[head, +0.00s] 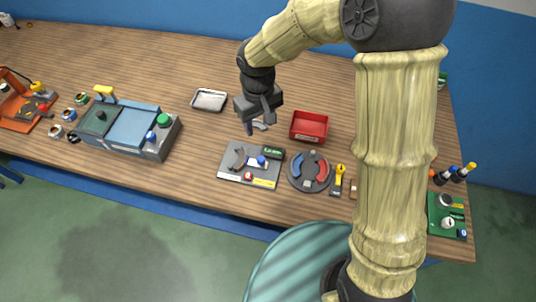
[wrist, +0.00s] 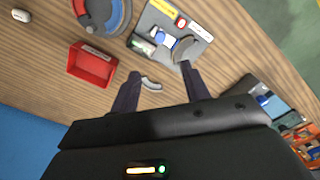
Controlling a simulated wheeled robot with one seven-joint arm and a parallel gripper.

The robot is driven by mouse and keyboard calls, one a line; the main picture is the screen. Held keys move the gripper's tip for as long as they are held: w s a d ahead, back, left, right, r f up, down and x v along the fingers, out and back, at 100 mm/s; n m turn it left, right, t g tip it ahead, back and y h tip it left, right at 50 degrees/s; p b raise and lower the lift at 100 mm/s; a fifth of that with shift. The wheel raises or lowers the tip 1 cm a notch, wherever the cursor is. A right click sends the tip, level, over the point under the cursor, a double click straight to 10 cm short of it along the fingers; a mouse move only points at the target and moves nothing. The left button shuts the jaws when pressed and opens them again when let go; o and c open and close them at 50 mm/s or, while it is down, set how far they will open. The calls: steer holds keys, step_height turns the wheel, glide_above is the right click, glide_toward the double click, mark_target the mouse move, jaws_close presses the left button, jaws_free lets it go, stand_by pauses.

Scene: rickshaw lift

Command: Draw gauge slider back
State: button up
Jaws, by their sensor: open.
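The gauge (head: 228,175) is a flat grey plate on the table, with a green display (head: 272,153), a red button (head: 248,176) and a yellow label. A small blue knob (head: 262,160), apparently the slider, stands on a white part of the plate. A grey curved piece (head: 237,157) rests on the plate's left side. In the wrist view the gauge (wrist: 199,33) and blue knob (wrist: 163,40) lie beyond the fingertips. My gripper (head: 258,122) is open and empty, above the table behind the gauge; its two fingers also show in the wrist view (wrist: 160,71).
A loose grey curved piece (head: 260,125) lies below my gripper. A red tray (head: 309,126) and a round dial with red and blue arcs (head: 310,184) are to the right. A metal tray (head: 209,100) and a blue-grey box unit (head: 133,126) are left.

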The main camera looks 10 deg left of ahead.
mark_target(261, 158)
steer(key=shift+s, duration=0.1)
step_height(261, 158, down, 17)
steer(key=shift+f+p, duration=0.15)
steer(key=shift+p, duration=1)
jaws_close()
